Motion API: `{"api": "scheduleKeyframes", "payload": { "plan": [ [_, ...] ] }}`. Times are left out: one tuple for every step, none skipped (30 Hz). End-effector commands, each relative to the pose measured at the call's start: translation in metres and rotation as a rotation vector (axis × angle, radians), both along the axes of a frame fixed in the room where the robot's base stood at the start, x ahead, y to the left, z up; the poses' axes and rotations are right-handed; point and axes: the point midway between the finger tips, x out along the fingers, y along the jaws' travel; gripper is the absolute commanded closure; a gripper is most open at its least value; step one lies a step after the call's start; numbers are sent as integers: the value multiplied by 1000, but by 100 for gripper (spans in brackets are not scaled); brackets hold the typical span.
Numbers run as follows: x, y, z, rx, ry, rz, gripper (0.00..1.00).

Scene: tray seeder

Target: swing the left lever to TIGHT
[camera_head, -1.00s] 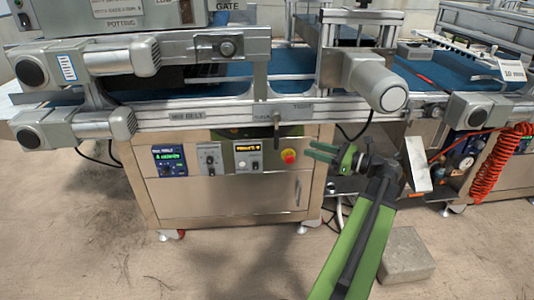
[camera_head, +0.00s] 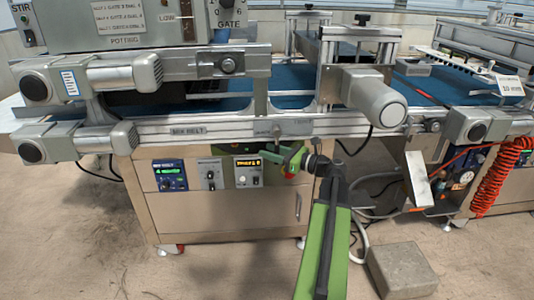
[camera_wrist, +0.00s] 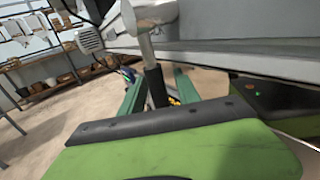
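The lever is a metal shaft with a black grip (camera_wrist: 157,88) that hangs nearly straight down from the machine's rail in the wrist view. My gripper (camera_head: 283,156) is just below the rail at the lever. In the wrist view, its two green fingers (camera_wrist: 158,93) stand on either side of the black grip, with gaps visible, so it is open around the grip. The grip's lower end is hidden behind my gripper's body.
The conveyor's rail (camera_head: 215,129) runs just above my gripper. Behind my gripper is a steel cabinet (camera_head: 225,210) with control panels and a red button (camera_head: 291,168), partly covered by the fingers. A grey block (camera_head: 402,270) lies on the floor at the right.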

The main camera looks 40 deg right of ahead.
Motion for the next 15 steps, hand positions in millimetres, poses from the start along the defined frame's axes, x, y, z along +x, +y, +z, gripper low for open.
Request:
{"api": "scheduleKeyframes", "payload": {
  "plan": [
    [3, 1, 0, 0, 0, 0, 61],
    [4, 1, 0, 0, 0, 0, 61],
    [4, 1, 0, 0, 0, -1, 61],
    [5, 1, 0, 0, 0, -1, 61],
    [5, 1, 0, 0, 0, -1, 61],
    [5, 1, 0, 0, 0, -1, 61],
    [4, 1, 0, 0, 0, -1, 61],
    [4, 1, 0, 0, 0, -1, 61],
    [4, 1, 0, 0, 0, -1, 61],
    [4, 1, 0, 0, 0, -1, 64],
    [4, 1, 0, 0, 0, -1, 68],
    [4, 1, 0, 0, 0, -1, 73],
    [4, 1, 0, 0, 0, -1, 77],
    [4, 1, 0, 0, 0, -1, 81],
    [4, 1, 0, 0, 0, -1, 86]
  ]
}}
